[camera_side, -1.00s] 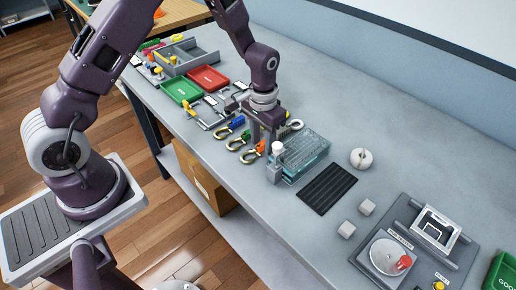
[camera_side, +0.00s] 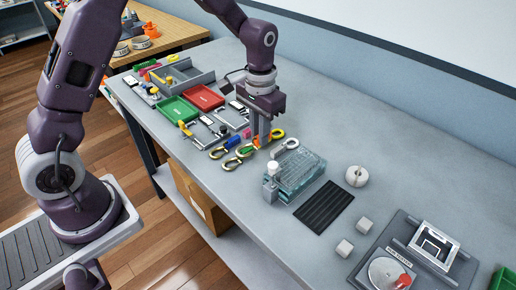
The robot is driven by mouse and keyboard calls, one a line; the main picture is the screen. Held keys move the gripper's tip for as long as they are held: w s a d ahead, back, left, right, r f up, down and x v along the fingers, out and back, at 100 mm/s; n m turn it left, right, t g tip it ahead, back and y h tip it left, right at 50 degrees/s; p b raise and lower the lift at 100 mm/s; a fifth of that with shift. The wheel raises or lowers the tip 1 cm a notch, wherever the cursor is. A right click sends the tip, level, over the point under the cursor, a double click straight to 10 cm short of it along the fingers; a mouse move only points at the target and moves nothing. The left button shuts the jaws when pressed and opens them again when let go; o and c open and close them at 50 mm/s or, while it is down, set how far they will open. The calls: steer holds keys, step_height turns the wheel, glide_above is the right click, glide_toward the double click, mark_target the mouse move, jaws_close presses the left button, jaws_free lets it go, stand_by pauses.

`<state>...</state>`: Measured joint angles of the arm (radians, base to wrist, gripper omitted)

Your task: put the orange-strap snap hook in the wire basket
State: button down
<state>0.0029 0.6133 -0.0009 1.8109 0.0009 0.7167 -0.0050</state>
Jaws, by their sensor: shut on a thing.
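My gripper (camera_side: 264,142) is shut on the orange-strap snap hook (camera_side: 259,141), whose orange strap shows around the fingertips. The fingers hide part of the hook. I cannot tell exactly how far it is above the table. The wire basket (camera_side: 300,170) looks like a teal, see-through mesh box. It stands on the table just right of and nearer than my gripper. The held hook is outside the basket, apart from it.
Other snap hooks (camera_side: 218,153) lie left of my gripper. A white-capped item (camera_side: 272,168) stands at the basket's left corner.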

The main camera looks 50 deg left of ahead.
steer(key=w+d, duration=0.2)
steer(key=d, duration=0.1)
steer(key=w+d, duration=0.2)
steer(key=d, duration=0.1)
steer(key=w+d, duration=0.2)
steer(key=d, duration=0.1)
steer(key=shift+r, duration=0.15)
steer(key=shift+d+f, duration=0.1)
steer(key=shift+f, duration=1.75)
steer(key=shift+f, duration=0.2)
steer(key=c, duration=1.1)
jaws_free()
steer(key=shift+o, duration=0.2)
step_height(320, 180, up, 6)
steer(key=shift+c, duration=0.2)
